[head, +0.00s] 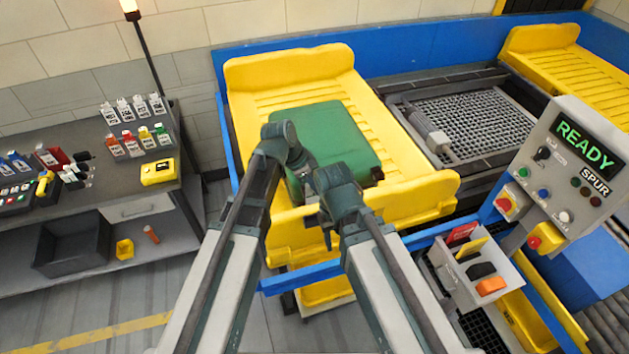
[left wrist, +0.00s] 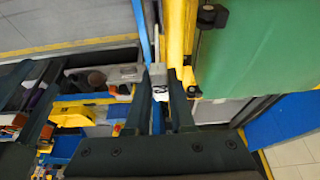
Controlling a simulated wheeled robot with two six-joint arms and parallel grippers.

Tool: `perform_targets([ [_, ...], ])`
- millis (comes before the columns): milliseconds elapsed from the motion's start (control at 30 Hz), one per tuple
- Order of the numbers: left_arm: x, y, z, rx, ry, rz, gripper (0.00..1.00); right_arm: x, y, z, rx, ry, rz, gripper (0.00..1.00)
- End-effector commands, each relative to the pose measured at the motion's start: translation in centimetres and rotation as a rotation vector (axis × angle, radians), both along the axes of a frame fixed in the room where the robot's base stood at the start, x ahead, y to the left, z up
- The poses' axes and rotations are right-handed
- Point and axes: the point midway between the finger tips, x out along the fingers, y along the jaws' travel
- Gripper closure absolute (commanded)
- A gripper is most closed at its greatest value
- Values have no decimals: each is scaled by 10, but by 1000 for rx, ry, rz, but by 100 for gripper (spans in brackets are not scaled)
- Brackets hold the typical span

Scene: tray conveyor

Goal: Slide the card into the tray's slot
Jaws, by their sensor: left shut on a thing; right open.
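A yellow tray (head: 395,97) stands on the blue-sided conveyor and holds a green case (head: 338,130). In the left wrist view the tray's yellow rim (left wrist: 178,35) runs beside the green case (left wrist: 255,50). My left gripper (left wrist: 160,95) is shut on a small pale piece with a dark mark, probably the card (left wrist: 157,76), close beside the rim. The tray's slot cannot be made out. In the head view my left gripper's fingers are hidden behind the arms. My right gripper (head: 327,228) is open near the tray's front edge, in front of the case.
A control post (head: 575,165) reading READY and SPUR stands at right. Below it a pale bin (head: 470,278) holds several coloured items. A bench (head: 120,200) with bottles and tags is at left. A second yellow tray (head: 560,65) lies at the back right.

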Motion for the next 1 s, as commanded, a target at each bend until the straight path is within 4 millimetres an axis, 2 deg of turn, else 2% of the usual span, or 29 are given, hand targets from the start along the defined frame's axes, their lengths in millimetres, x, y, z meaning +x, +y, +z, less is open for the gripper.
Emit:
perform_targets([
  [267,0,1,-11,0,0,0,100,0,0,-11,0,-1,-1,50],
  [733,0,1,-52,0,0,0,100,1,0,-52,1,-2,-4,50],
  [1000,0,1,-59,0,0,0,100,1,0,-59,1,-3,-5,50],
])
